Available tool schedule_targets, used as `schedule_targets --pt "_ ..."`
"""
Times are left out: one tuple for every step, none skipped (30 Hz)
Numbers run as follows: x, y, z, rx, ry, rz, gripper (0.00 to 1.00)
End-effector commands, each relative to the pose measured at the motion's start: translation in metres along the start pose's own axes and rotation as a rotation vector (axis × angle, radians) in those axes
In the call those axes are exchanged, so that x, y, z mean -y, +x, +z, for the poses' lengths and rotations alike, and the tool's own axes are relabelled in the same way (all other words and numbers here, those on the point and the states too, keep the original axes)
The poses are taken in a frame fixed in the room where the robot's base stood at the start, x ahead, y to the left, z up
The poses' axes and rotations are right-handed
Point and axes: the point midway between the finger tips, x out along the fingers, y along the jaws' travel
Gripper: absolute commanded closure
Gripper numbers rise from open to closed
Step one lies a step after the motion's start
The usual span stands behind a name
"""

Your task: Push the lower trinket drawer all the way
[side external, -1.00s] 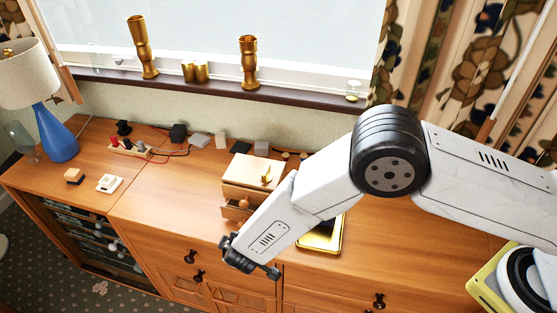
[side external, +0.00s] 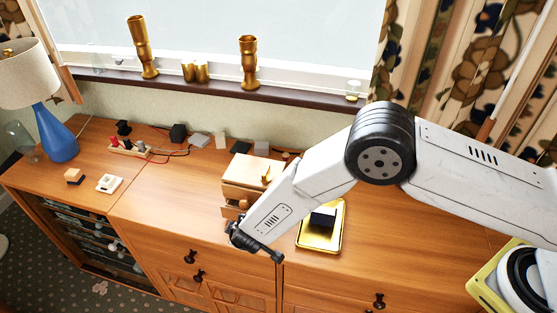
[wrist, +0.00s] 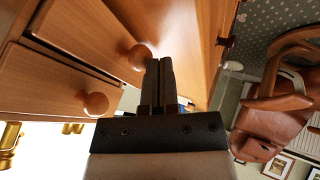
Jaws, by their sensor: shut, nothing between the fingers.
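The small wooden trinket box (side external: 246,172) stands on the sideboard, partly hidden behind my arm in the side view. In the wrist view its two drawer fronts show, each with a round knob. The lower drawer (wrist: 92,35), nearer the sideboard top, stands out past the upper drawer (wrist: 48,82). My gripper (wrist: 159,66) is shut and empty, its fingertips beside the lower drawer's knob (wrist: 139,57); I cannot tell whether they touch. In the side view my gripper (side external: 240,232) is in front of the box, near the sideboard's front edge, and my arm hides part of the drawers.
A gold tray (side external: 305,240) with a dark block (side external: 323,218) lies right of my forearm. Cables, a power strip (side external: 130,148) and small blocks lie toward the back. A blue lamp (side external: 55,135) stands at left.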

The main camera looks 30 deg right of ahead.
Motion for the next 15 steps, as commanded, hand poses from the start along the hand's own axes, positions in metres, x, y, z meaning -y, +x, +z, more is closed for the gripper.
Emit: schedule_targets --pt "-0.004 0.002 0.0 0.001 0.002 0.001 1.0" --pt "-0.007 0.004 0.0 0.001 0.003 0.002 1.0" --pt "-0.011 0.006 0.0 0.001 0.003 0.002 1.0" --pt "-0.015 0.008 0.0 0.001 0.002 0.003 1.0" --pt "-0.017 0.009 0.0 0.001 0.002 0.002 1.0" --pt "-0.02 0.011 0.0 0.001 0.001 0.002 1.0" --pt "-0.022 0.012 0.0 0.001 0.001 0.002 1.0" --pt "-0.023 0.012 0.0 0.001 0.001 0.001 1.0" --pt "-0.023 0.012 0.0 0.0 0.001 0.001 1.0" --pt "-0.023 0.012 0.0 0.0 0.0 0.001 1.0" --pt "-0.023 0.012 0.0 0.0 0.0 0.001 1.0" --pt "-0.022 0.012 0.0 0.0 0.0 0.001 1.0" --pt "-0.022 0.012 0.0 0.0 0.0 0.001 1.0" --pt "-0.022 0.012 0.0 0.0 0.0 0.001 1.0" --pt "-0.022 0.012 0.0 0.0 0.0 0.001 1.0"
